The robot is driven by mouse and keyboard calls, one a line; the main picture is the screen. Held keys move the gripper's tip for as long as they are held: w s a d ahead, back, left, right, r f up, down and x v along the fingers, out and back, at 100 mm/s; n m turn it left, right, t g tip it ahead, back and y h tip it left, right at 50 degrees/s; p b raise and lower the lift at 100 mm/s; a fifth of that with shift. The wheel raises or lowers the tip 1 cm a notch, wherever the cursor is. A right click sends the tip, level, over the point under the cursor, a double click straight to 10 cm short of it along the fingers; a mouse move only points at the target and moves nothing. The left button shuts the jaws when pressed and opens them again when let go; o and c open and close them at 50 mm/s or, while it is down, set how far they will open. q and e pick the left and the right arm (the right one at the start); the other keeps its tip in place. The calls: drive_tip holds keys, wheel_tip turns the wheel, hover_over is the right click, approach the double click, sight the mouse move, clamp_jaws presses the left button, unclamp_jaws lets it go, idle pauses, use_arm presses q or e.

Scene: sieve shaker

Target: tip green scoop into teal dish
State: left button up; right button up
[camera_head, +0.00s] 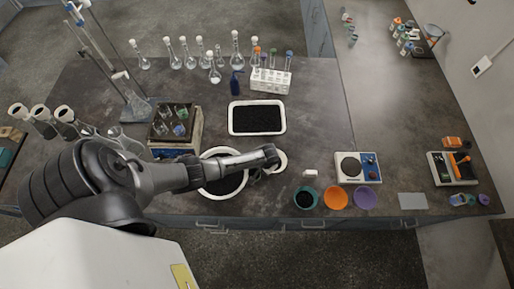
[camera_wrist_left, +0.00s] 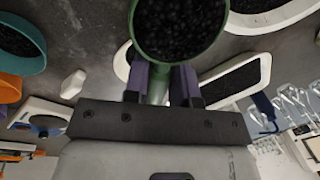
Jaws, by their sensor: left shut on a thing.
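My left gripper (camera_wrist_left: 160,82) is shut on the green scoop's handle (camera_wrist_left: 157,84). The green scoop (camera_wrist_left: 136,28) is filled with black granules in the left wrist view. In the head view my left gripper (camera_head: 266,166) is over the bench by the large round bowl, and the scoop is mostly hidden beneath it. The teal dish (camera_head: 297,204) stands to the right near the bench's front edge, with dark granules inside. The teal dish also shows at the left of the wrist view (camera_wrist_left: 24,73), apart from the scoop. My right gripper is not in view.
An orange dish (camera_head: 337,197) and a purple dish (camera_head: 364,197) stand right of the teal one. The round bowl (camera_head: 205,157) of black granules lies under my arm. A white tray (camera_head: 257,133) of granules, a small white block (camera_head: 311,172) and a balance (camera_head: 370,179) are nearby.

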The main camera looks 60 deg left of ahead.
use_arm(q)
drive_tip(key=w+d+f+h+b, duration=0.1)
drive_tip(key=w+d+h+b, duration=0.3)
drive_tip(key=w+d+b, duration=0.4)
drive_tip(key=w+d+f+t+h+b, duration=0.1)
drive_tip(key=w+d+h+b, duration=0.3)
drive_tip(key=w+d+b, duration=0.5)
drive_tip(key=shift+w+d+t, duration=0.3)
drive_tip(key=shift+w+d, duration=0.05)
drive_tip(key=shift+d, duration=2.25)
